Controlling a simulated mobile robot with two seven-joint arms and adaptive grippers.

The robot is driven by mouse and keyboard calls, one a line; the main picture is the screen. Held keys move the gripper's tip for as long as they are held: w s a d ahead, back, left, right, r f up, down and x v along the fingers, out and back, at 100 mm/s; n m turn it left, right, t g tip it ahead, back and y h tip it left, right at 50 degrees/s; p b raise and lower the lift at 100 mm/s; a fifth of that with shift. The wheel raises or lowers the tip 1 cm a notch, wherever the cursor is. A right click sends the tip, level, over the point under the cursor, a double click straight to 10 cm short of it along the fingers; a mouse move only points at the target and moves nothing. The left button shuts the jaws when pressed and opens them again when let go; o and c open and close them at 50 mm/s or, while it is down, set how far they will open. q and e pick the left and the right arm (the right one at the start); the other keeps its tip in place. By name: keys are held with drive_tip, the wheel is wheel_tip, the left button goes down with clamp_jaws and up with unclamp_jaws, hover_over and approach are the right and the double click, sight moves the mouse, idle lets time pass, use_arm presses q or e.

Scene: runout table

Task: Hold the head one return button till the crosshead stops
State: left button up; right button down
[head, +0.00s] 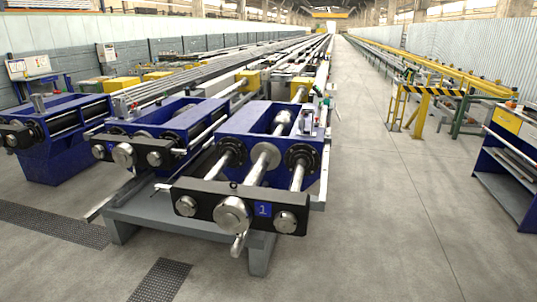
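Stretcher head one is the blue frame (255,119) in the middle, on a grey base. Its black crosshead (215,207) stands at the near end, apart from the frame, and bears a blue plate with a "1" (263,209). Steel rods (297,176) run between crosshead and frame. A small pale box (307,122) stands on the frame's right side and may be a control box; its buttons are too small to tell. Neither of my grippers is in view.
Two similar blue heads stand to the left, the nearer (123,153) close beside head one. A yellow gate-like barrier (422,93) and a blue workbench (508,165) stand at right. The grey floor (385,200) between head one and the bench is clear. Dark floor grates (160,281) lie in front.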

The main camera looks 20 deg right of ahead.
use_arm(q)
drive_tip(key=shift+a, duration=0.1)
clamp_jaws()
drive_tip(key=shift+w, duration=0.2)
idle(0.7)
